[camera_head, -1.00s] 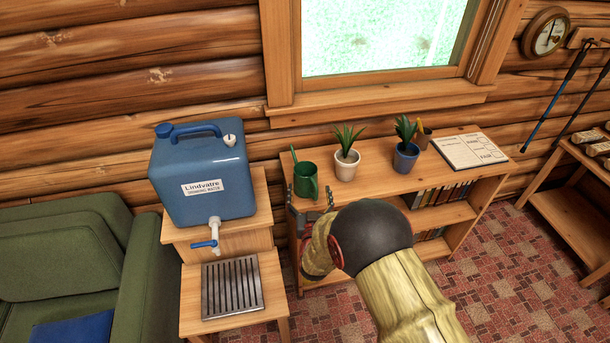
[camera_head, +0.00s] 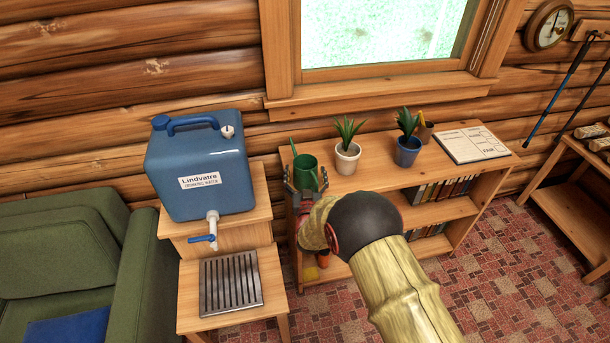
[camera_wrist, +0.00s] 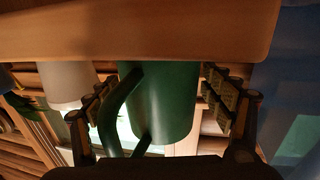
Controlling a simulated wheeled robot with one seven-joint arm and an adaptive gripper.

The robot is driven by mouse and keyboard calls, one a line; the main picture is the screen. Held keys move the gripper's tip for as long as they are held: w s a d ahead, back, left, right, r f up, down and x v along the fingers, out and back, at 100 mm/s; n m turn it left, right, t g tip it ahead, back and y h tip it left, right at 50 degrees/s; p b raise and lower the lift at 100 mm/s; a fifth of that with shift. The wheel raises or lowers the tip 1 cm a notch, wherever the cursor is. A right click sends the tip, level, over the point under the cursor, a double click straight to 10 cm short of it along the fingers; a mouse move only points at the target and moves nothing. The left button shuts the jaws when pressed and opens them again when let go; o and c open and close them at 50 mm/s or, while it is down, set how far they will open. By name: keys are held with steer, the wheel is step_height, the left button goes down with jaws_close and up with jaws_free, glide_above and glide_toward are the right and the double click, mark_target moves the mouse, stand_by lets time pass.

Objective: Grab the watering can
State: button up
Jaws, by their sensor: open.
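The green watering can (camera_head: 305,171) stands upright on the left end of the wooden shelf's top (camera_head: 375,175). Its thin spout rises at the upper left in the head view. My gripper (camera_head: 306,183) is at the can from the near side, with its fingers spread. In the wrist view, which looks upside down, the green can body (camera_wrist: 165,105) sits between the two open fingers of my gripper (camera_wrist: 158,84). Its curved handle (camera_wrist: 112,108) faces me, near the left finger. I cannot tell whether either finger touches the can.
A white-potted plant (camera_head: 347,158) stands just right of the can, then a blue-potted plant (camera_head: 407,151) and a notepad (camera_head: 470,143). A blue water container (camera_head: 200,170) stands on a wooden stand to the left, with a metal grate (camera_head: 231,283) below it.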

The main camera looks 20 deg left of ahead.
steer(key=shift+c, duration=0.9)
steer(key=c, duration=1.1)
steer(key=shift+r, duration=0.1)
steer(key=shift+c, duration=0.7)
